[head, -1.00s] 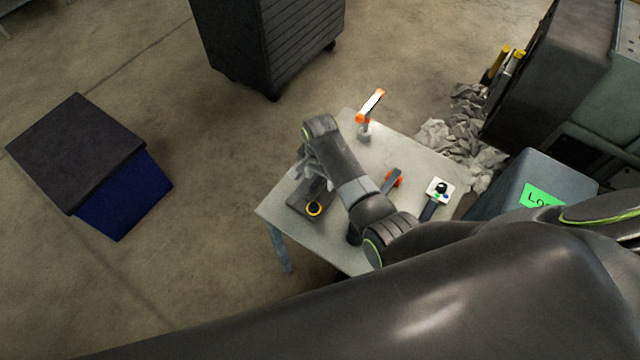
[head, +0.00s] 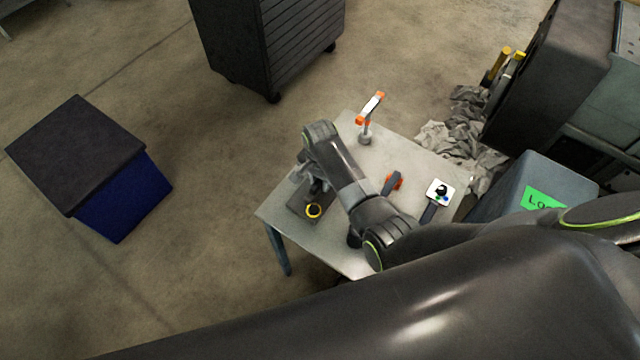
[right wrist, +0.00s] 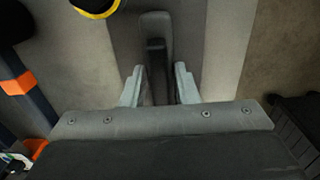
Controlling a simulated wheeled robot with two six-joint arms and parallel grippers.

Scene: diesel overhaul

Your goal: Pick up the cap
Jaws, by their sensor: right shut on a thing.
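My right gripper (right wrist: 158,88) is shut on a dark, narrow piece, which I take to be the cap (right wrist: 155,58); its grey fingers stand on either side of it. In the head view the right gripper (head: 308,174) is over the left part of the table, partly hidden by its own wrist. The cap shows there as a small dark shape (head: 319,187) above a dark mat (head: 298,208). I cannot tell whether it is clear of the mat. My left gripper is not in view.
A yellow-rimmed black ring (head: 314,211) sits close to the gripper. The pale table (head: 340,248) also holds an orange-ended stand (head: 367,118), a dark-and-orange tool (head: 393,182) and a white panel (head: 440,190).

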